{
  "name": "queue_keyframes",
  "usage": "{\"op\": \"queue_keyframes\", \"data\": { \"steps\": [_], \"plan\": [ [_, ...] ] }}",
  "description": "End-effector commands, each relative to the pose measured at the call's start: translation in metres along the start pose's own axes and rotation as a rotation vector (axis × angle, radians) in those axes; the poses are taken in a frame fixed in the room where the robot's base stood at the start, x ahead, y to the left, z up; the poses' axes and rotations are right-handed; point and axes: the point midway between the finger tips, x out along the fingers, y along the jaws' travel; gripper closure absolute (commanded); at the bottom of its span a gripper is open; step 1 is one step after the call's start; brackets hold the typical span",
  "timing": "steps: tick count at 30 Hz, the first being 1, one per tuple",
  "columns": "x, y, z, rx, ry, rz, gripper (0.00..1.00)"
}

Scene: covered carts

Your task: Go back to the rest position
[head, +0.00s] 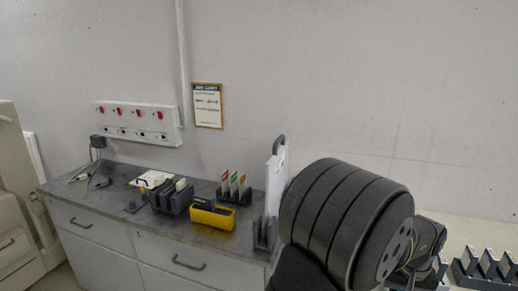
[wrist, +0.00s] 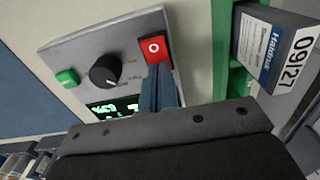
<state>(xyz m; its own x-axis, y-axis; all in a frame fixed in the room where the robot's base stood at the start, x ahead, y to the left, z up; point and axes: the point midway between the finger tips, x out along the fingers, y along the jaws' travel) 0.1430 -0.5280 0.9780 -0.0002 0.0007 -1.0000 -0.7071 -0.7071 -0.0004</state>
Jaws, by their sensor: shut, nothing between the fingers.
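My gripper (wrist: 159,72) shows in the wrist view, its blue-grey fingers together with nothing held. The fingertips overlap the lower edge of a red button (wrist: 155,48) marked with a white circle; whether they touch it I cannot tell. The button sits on a grey control panel (wrist: 80,55) with a green button (wrist: 67,78), a black knob (wrist: 106,71) and a lit green display (wrist: 112,107). In the head view my dark arm fills the lower right and the fingers are hidden.
A box labelled Haldrex (wrist: 270,45) stands by a green frame (wrist: 221,50) right of the panel. In the head view, a grey-topped counter (head: 125,205) at left bears holders and a yellow bin (head: 212,216). More dark holders (head: 485,270) stand at far right.

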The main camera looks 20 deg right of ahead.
Motion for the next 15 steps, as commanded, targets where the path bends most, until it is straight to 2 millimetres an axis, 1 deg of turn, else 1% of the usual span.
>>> {"op": "queue_keyframes", "data": {
  "steps": [11,15],
  "plan": [
    [-0.0004,0.0000,-0.0001,0.000,0.001,0.000,1.00],
    [-0.0081,0.0001,-0.0003,0.000,0.002,0.001,1.00]
  ]
}}
